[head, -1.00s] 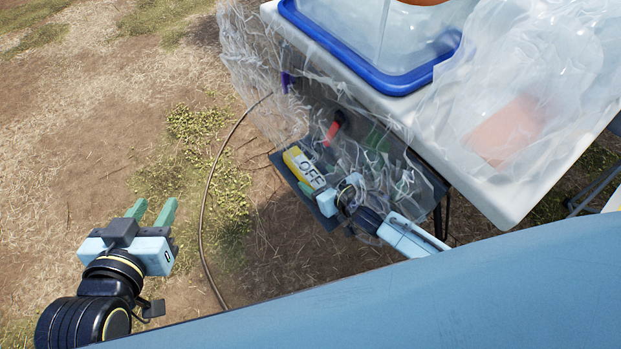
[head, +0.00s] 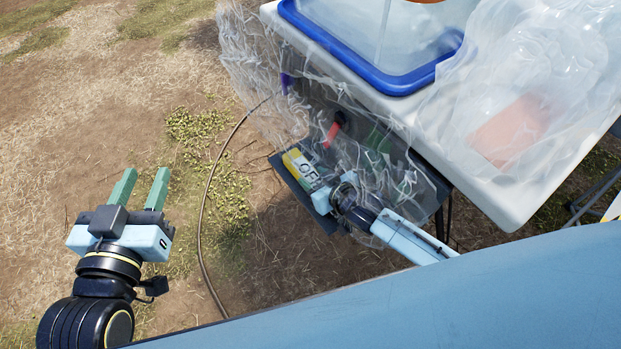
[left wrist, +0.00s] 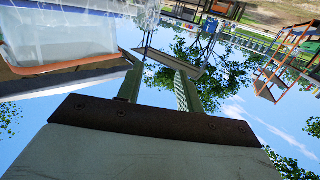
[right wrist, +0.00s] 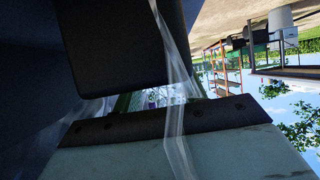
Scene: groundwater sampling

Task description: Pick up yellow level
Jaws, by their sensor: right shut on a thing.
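The yellow level (head: 294,158) shows through clear plastic below the table edge in the head view, beside a white panel marked OFF (head: 309,173). My right gripper (head: 320,186) is behind the plastic at the lower right of the level, shut on it as far as I can tell; its fingertips are largely hidden. In the right wrist view a dark block (right wrist: 125,45) and a strip of plastic cover much of the fingers. My left gripper (head: 142,187) is open and empty over the ground at the left, also open in the left wrist view (left wrist: 160,70).
A white table (head: 510,205) carries a blue-rimmed clear bin (head: 395,82) and clear bags. Plastic sheeting (head: 260,70) hangs over its edge. A red handle (head: 334,129) stands behind it. A dark cable (head: 204,220) crosses the open ground.

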